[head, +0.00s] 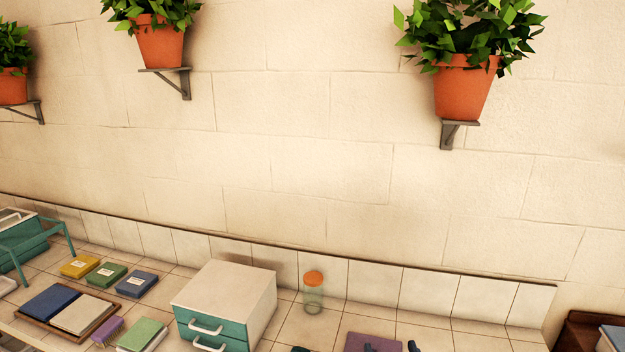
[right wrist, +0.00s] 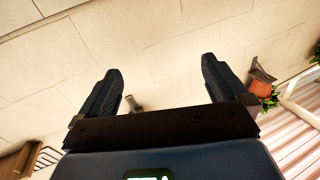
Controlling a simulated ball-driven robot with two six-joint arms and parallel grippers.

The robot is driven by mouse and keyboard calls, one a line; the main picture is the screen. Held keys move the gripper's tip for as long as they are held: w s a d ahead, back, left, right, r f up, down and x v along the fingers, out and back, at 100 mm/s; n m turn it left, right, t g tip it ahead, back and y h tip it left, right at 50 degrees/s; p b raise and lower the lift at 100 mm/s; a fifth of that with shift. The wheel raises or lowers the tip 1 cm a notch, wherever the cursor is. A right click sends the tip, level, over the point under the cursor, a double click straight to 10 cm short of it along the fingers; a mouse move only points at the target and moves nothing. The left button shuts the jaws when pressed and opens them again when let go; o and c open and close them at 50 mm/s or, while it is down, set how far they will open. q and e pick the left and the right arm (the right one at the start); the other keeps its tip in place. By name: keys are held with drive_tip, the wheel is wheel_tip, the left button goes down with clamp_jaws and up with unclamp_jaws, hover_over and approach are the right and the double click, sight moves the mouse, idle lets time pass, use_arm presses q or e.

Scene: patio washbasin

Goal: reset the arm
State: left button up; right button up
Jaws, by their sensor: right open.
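My right gripper (right wrist: 160,85) shows in the right wrist view with its two dark fingers spread wide and nothing between them. The pale block wall (right wrist: 165,45) lies beyond the fingers. The rest of the right arm is out of the head view. My left gripper is in neither view.
A white drawer box with teal fronts (head: 238,295) and an orange-lidded jar (head: 313,295) stand on the tiled counter (head: 325,325). Beside them lie a purple item (head: 370,341), a tray (head: 98,330) and several small boxes. Potted plants (head: 464,88) sit on wall brackets above.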

drive_tip(key=s+d+f+b, duration=0.1)
drive_tip(key=s+f+b, duration=0.2)
drive_tip(key=s, duration=0.7)
drive_tip(key=s+d+f+b, duration=0.1)
drive_tip(key=s+f+b, duration=0.2)
drive_tip(key=s+f, duration=0.3)
drive_tip(key=s+d+f+h+b, duration=0.1)
drive_tip(key=s+f+b, duration=0.2)
drive_tip(key=s, duration=1.1)
drive_tip(key=shift+s+d+f, duration=0.35)
drive_tip(key=shift+f, duration=0.4)
